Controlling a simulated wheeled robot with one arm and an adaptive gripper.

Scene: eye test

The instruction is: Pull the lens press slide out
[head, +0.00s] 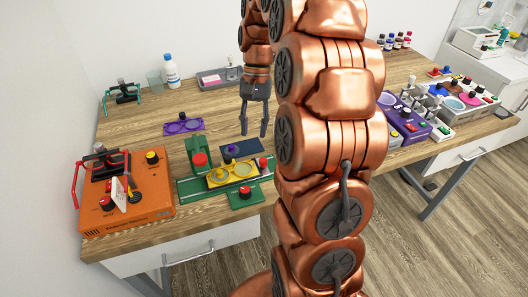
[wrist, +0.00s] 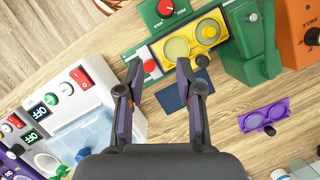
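The lens press (head: 188,190) has a green base, a green tower (head: 193,152) and a front panel with a red knob (head: 244,191). A yellow slide (head: 232,181) with two round lens seats lies in it. In the wrist view the yellow slide (wrist: 190,38) is beyond my fingertips, with a dark knob (wrist: 203,61) at its edge and a red knob (wrist: 150,66) near its left end. My gripper (head: 254,131) is open and empty, fingers pointing down, above and behind the press; it also shows in the wrist view (wrist: 159,67). It appears apart from the slide.
A dark blue plate (head: 244,149) lies behind the slide. An orange machine (head: 150,208) stands left of the press. A purple two-ring holder (head: 184,127) lies behind. White and purple devices (head: 413,127) stand right. Bare wood lies between the holder and my gripper.

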